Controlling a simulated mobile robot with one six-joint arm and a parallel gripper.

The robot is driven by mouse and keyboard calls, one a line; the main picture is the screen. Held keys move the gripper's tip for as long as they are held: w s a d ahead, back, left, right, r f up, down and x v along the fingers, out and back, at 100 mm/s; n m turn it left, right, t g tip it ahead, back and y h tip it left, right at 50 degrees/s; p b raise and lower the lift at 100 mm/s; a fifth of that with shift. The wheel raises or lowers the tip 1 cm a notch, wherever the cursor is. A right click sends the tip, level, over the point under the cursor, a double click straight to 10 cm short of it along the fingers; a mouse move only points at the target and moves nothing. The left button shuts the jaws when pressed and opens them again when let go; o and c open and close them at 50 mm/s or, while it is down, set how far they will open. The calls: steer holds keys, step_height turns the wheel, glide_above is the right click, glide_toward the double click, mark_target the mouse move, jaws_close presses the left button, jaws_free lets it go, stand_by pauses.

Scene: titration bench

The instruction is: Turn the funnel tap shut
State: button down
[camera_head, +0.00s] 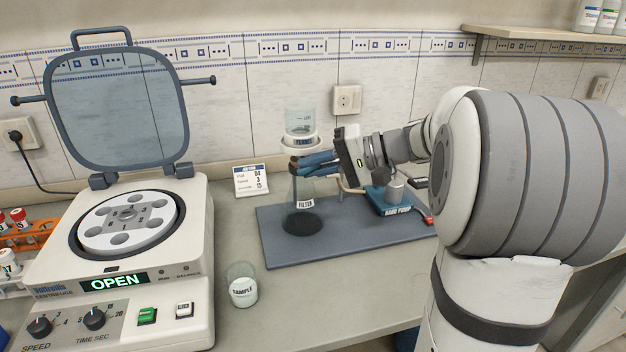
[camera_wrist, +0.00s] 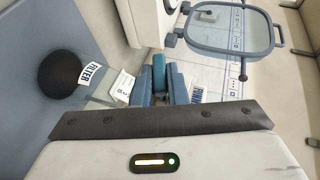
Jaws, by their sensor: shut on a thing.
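The clear funnel (camera_head: 301,121) stands upright on top of the clear filter flask (camera_head: 305,190), which has a dark round base. My gripper (camera_head: 305,164) reaches in from the right at the joint between funnel and flask. In the wrist view its two blue-grey fingers (camera_wrist: 159,82) are closed on a teal piece (camera_wrist: 159,67), which looks like the funnel tap's handle. Most of the tap is hidden by the fingers, and I cannot tell how far it is turned. The flask's FILTER label (camera_wrist: 92,72) also shows in the wrist view.
The flask stands on a blue-grey mat (camera_head: 357,235) with a hand pump (camera_head: 392,200) at its right. A sample beaker (camera_head: 241,286) stands in front left. A centrifuge (camera_head: 120,262) with its lid raised is at the left. A small card (camera_head: 251,181) stands behind.

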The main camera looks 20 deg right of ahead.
steer(key=shift+f+m+t+y+b, duration=0.2)
steer(key=shift+m+y+b, duration=0.1)
steer(key=shift+y+b, duration=0.5)
steer(key=shift+f+m+t+y+b, duration=0.1)
steer(key=shift+m+t+y+b, duration=0.15)
steer(key=shift+y+b, duration=0.55)
steer(key=shift+y, duration=0.3)
steer(key=c, duration=1.4)
jaws_free()
steer(key=shift+c, duration=0.2)
steer(key=shift+r, duration=0.1)
steer(key=shift+t, duration=0.25)
steer(key=v, duration=0.8)
steer(key=shift+p, duration=0.3)
steer(key=shift+a, duration=0.1)
